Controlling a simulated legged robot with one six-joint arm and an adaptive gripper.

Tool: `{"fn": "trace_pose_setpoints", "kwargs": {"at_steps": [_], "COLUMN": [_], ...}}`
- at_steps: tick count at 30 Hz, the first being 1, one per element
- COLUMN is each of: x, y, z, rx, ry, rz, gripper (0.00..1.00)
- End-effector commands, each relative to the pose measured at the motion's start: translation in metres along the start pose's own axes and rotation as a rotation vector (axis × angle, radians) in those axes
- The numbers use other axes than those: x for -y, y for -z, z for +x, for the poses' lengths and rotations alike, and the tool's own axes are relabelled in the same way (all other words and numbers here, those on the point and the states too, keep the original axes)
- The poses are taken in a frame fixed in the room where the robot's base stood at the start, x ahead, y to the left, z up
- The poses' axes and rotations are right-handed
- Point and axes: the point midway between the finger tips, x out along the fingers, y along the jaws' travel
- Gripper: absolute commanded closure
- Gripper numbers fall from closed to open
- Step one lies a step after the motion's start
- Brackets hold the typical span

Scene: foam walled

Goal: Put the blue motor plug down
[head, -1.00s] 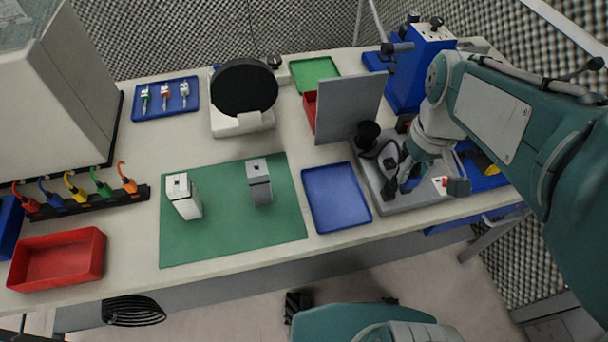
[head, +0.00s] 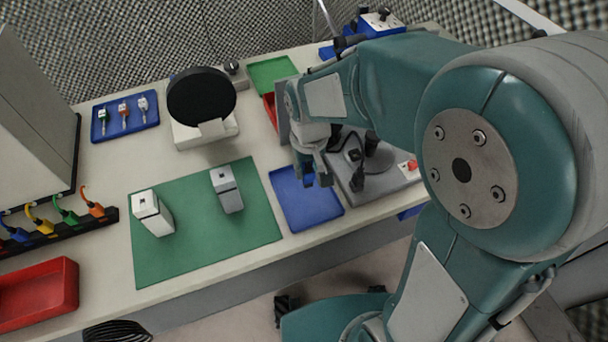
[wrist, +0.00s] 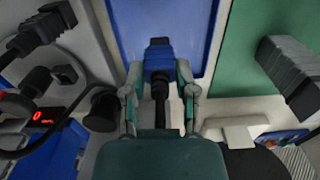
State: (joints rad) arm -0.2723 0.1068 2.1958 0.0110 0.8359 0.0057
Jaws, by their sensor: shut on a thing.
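The blue motor plug (wrist: 158,62) is between the fingers of my gripper (wrist: 159,78) in the wrist view. It has a blue body with a black end and a black cable running back toward my palm. My gripper (head: 313,172) is shut on it, over the blue tray (head: 297,207) in the head view. The blue tray (wrist: 205,22) lies behind the plug in the wrist view. The plug is mostly hidden by my gripper in the head view, and I cannot tell its exact height above the tray.
A green mat (head: 185,255) with a white box (head: 152,213) and a grey box (head: 226,190) lies left of the tray. A grey fixture base (head: 393,180) with black connectors stands right of it. A grey upright panel (head: 283,115) stands behind my gripper.

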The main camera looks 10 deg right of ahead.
Motion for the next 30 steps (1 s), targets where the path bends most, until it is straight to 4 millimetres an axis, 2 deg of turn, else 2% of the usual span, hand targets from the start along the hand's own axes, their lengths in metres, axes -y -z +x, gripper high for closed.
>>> {"fn": "trace_pose_setpoints", "kwargs": {"at_steps": [2, 7, 17, 18, 20, 21, 30], "x": [0.006, 0.007, 0.006, 0.006, 0.005, 0.005, 0.007], "y": [0.004, 0.004, 0.004, 0.003, 0.003, 0.003, 0.004], "z": [0.012, 0.035, 0.038, 0.039, 0.038, 0.038, 0.038], "rx": [0.006, 0.004, 0.002, 0.002, 0.001, 0.001, 0.002], "ry": [-0.001, -0.004, -0.003, -0.002, -0.002, -0.002, -0.004], "rz": [-0.003, -0.002, -0.002, -0.002, -0.001, -0.001, -0.002], "gripper": [1.00, 1.00, 1.00, 0.58, 0.32, 0.28, 0.28]}}
